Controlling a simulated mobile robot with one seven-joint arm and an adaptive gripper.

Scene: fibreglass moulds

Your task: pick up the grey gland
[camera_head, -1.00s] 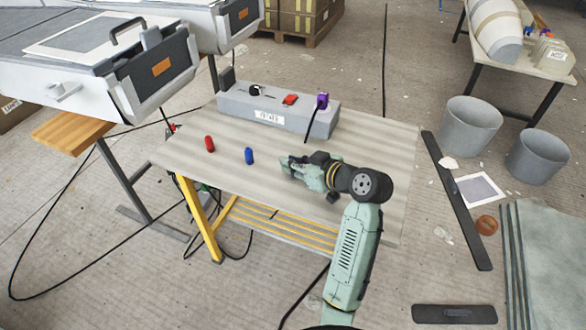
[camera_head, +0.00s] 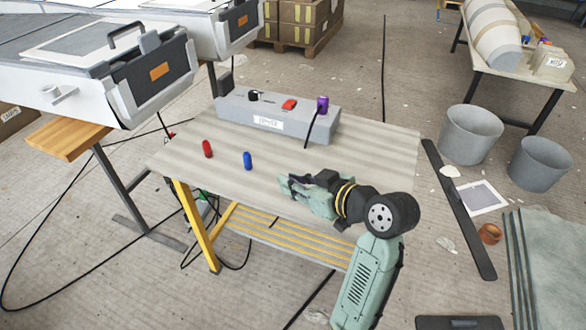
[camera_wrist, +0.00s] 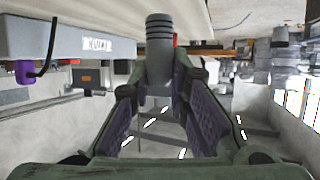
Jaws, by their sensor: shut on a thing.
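The grey gland (camera_wrist: 159,55) is a grey cylinder with dark rings near its top. In the wrist view it stands upright between the fingertips of my gripper (camera_wrist: 158,95), which is shut on its lower part. In the head view my gripper (camera_head: 290,187) is above the right part of the table, pointing left. The gland cannot be made out there.
A red gland (camera_head: 207,149) and a blue gland (camera_head: 248,160) stand on the table (camera_head: 376,150) left of my gripper. A grey box (camera_head: 262,120) with a red button, a purple part and a black cable stands at the back. The table's right side is clear.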

